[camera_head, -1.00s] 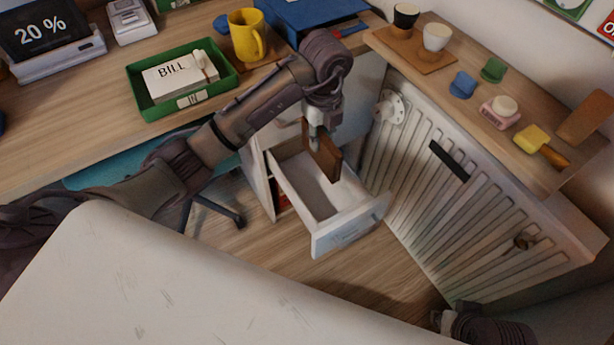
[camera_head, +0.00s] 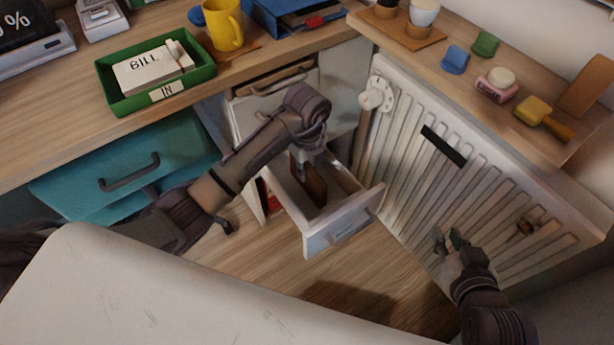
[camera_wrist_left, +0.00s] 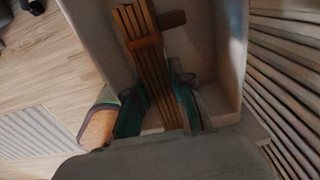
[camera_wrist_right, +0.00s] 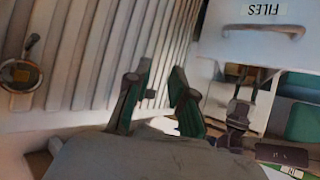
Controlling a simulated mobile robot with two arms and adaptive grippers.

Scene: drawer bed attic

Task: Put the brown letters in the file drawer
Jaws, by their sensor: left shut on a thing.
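The brown letters (camera_head: 311,186) are a thin bundle inside the open white file drawer (camera_head: 343,228). My left gripper (camera_head: 308,158) reaches down into the drawer and is shut on the letters. In the left wrist view the letters (camera_wrist_left: 150,55) show as a banded brown stack between the fingers (camera_wrist_left: 157,100), within the drawer walls. Whether they touch the drawer floor is unclear. My right gripper (camera_head: 452,240) is in front of the radiator. In the right wrist view its fingers (camera_wrist_right: 160,80) are apart with nothing between them, and the drawer front (camera_wrist_right: 250,40) reads FILES upside down.
The white ribbed radiator (camera_head: 470,180) stands right of the drawer. A green tray (camera_head: 150,75) with white BILL letters and a yellow mug (camera_head: 224,28) are on the desk. A teal drawer (camera_head: 125,170) is at left. Floor before the file drawer is clear.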

